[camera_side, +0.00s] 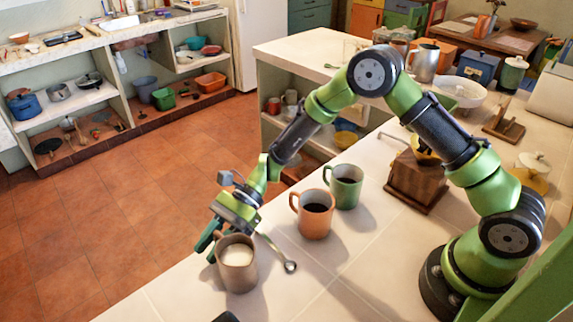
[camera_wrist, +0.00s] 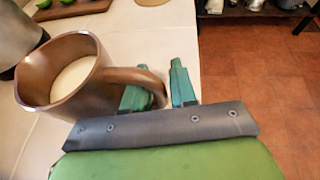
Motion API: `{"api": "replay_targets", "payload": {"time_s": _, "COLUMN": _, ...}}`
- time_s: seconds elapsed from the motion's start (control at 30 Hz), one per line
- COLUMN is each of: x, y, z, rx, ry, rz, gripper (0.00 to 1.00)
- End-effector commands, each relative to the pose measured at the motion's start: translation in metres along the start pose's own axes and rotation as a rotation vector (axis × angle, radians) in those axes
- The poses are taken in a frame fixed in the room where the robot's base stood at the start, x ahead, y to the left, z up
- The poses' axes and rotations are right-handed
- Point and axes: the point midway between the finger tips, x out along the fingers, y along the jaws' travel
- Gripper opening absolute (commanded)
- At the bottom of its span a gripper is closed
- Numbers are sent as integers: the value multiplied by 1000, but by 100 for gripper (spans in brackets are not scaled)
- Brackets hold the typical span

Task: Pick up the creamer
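The creamer, a brown cup with a handle and white liquid inside, stands upright on the tiled counter (camera_side: 150,303) in the side view (camera_side: 238,277). It also fills the left of the wrist view (camera_wrist: 92,98). My gripper (camera_side: 212,243) is at the creamer's handle side, near the counter edge. In the wrist view my gripper (camera_wrist: 160,88) is open. The left finger appears inside the handle loop and the right finger outside it, with a gap between that finger and the handle. The lower part of the creamer is partly hidden by my gripper in the wrist view.
A spoon (camera_side: 289,266) lies just right of the creamer. An orange mug (camera_side: 315,222) and a green mug (camera_side: 346,192) with dark drinks stand behind it. A wooden grinder (camera_side: 415,183) is farther right. The counter drops off to the tiled floor (camera_side: 110,235) at the left.

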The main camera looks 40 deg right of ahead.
Motion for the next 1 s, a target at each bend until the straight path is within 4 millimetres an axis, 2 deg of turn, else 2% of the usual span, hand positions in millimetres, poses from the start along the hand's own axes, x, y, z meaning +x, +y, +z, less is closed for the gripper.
{"api": "replay_targets", "payload": {"time_s": 0.23, "x": 2, "y": 0, "z": 0, "rx": 0, "ry": 0, "rz": -1, "gripper": 26}}
{"api": "replay_targets", "payload": {"time_s": 0.4, "x": 2, "y": 0, "z": 0, "rx": -1, "ry": 0, "rz": -1, "gripper": 2}}
{"api": "replay_targets", "payload": {"time_s": 0.43, "x": 2, "y": 0, "z": 0, "rx": -1, "ry": 0, "rz": -1, "gripper": 0}}
{"api": "replay_targets", "payload": {"time_s": 1.0, "x": 1, "y": -1, "z": 2, "rx": 0, "ry": -3, "rz": -1, "gripper": 0}}
